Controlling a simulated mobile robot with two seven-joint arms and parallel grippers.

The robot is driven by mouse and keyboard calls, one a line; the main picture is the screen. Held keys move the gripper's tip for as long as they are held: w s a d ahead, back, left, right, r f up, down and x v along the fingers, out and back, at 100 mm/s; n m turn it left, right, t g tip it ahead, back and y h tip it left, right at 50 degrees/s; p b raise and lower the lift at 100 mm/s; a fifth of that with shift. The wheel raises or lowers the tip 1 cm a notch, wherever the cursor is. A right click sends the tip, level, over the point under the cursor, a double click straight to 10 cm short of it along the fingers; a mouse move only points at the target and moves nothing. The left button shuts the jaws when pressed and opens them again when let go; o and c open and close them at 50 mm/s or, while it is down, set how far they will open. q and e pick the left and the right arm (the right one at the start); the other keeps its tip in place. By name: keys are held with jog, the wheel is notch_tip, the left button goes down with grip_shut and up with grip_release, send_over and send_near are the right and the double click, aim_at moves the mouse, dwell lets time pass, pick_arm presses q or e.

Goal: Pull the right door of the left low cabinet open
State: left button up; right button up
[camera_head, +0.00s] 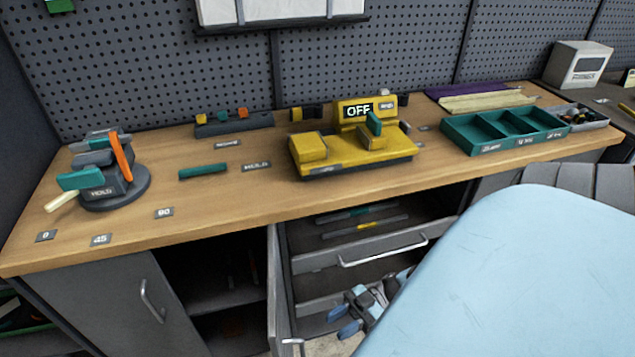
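The left low cabinet sits under the bench. Its left door (107,308) is shut, with a bar handle (151,300) near its right edge. Its right door (276,300) stands swung outward, seen almost edge-on, and the dark interior (212,280) with a shelf shows to its left. The right door's handle (292,343) is low at the bottom of the picture, partly cut off. My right gripper (345,321) is right of that door, apart from the handle; its light-blue fingers look spread, with nothing between them. My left gripper is not in view.
A pulled-out drawer (362,252) with tools stands just right of the open door, above my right gripper. The wooden bench top (225,200) holds a yellow device (352,150), a clamp (103,180) and a green tray (503,132). My light-blue arm hides the lower right.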

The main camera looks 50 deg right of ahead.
jog(key=shift+v, duration=2)
